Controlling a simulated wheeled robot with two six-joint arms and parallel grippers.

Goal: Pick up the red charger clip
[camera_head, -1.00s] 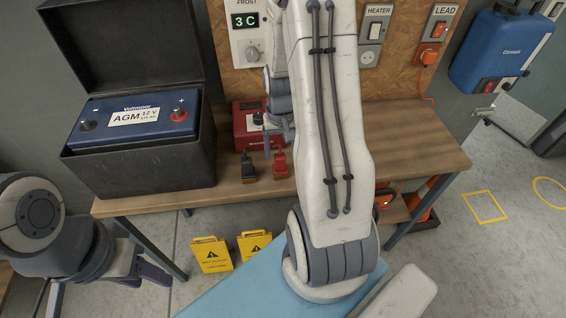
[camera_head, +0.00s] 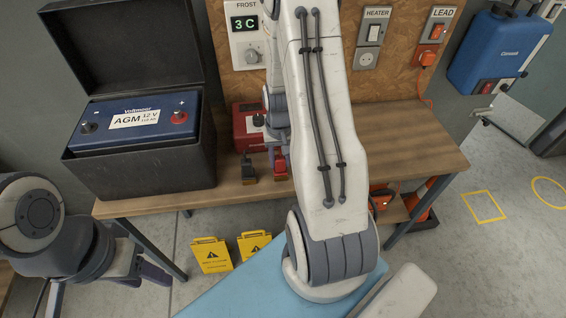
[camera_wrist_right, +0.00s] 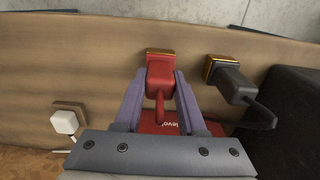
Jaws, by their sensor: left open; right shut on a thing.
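The red charger clip (camera_head: 280,166) stands on the wooden bench, just right of the black clip (camera_head: 248,170). In the right wrist view the red clip (camera_wrist_right: 160,72) sits between the two fingers of my right gripper (camera_wrist_right: 163,80), which is shut on it. The clip's copper-coloured end appears to touch the bench; I cannot see any gap. The black clip (camera_wrist_right: 230,78) lies beside it, apart from the fingers. In the head view my right arm hides most of this gripper. My left gripper (camera_head: 152,276) is open and empty, low at the left.
The red charger (camera_head: 246,133) stands behind the clips. A blue battery (camera_head: 134,121) sits in an open black box (camera_head: 150,168) at the left. Yellow warning signs (camera_head: 211,255) stand on the floor before the bench (camera_head: 415,150). The bench's right part is clear.

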